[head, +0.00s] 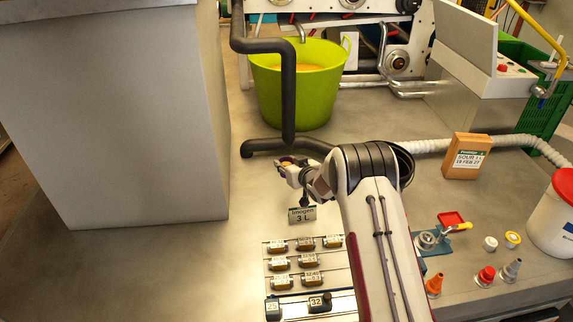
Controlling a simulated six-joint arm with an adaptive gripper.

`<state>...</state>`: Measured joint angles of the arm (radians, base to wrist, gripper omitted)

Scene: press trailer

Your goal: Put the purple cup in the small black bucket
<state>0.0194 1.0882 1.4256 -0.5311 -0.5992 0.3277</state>
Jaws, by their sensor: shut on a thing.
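My gripper (290,172) is left of centre, above the grey surface and left of my arm. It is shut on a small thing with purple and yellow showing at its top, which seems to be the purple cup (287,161). The fingers hide most of it. I cannot make out the small black bucket for sure. A dark curved edge (405,165) shows just right of my arm, mostly hidden by it; I cannot tell if it is the bucket or part of my arm.
A black pipe (287,95) and a large green tub (328,100) are behind. An orange box (466,157) and white bucket (555,220) are right.

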